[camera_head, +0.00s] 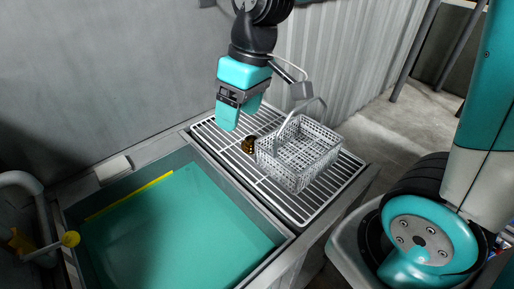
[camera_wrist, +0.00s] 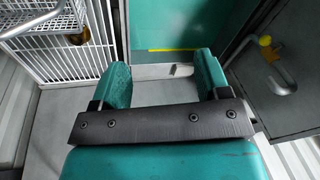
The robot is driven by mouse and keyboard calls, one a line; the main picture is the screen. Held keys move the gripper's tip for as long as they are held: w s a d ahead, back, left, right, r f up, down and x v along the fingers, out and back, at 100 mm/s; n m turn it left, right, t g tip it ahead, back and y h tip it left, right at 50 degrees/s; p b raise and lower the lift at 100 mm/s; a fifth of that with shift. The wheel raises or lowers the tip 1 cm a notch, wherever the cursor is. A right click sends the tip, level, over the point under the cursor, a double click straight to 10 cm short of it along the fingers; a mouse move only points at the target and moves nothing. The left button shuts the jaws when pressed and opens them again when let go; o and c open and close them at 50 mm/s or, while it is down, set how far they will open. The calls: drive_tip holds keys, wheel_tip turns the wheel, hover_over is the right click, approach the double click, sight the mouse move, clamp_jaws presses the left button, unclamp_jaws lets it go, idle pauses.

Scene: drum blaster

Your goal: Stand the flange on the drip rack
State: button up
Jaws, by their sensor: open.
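A small brass-brown round part, which looks like the flange (camera_head: 248,145), is on the drip rack (camera_head: 216,132) at the left side of the wire basket. It also shows at the upper left of the wrist view (camera_wrist: 81,37), partly cut off by the basket. I cannot tell whether it stands on edge or leans on the basket. My gripper (camera_head: 240,116) is above the rack's back left part, apart from the flange. Its teal fingers are spread, with nothing between them in the wrist view (camera_wrist: 161,75).
The wire basket (camera_head: 300,155) with a raised handle sits on the rack's middle. Walls stand close behind. The rack's front is bare.

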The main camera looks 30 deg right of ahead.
drive_tip(key=s+a+r+n+y, duration=0.1)
drive_tip(key=s+a, duration=0.3)
drive_tip(key=s, duration=0.9)
drive_tip(key=shift+s+a+r, duration=0.2)
drive_tip(key=shift+r, duration=0.4)
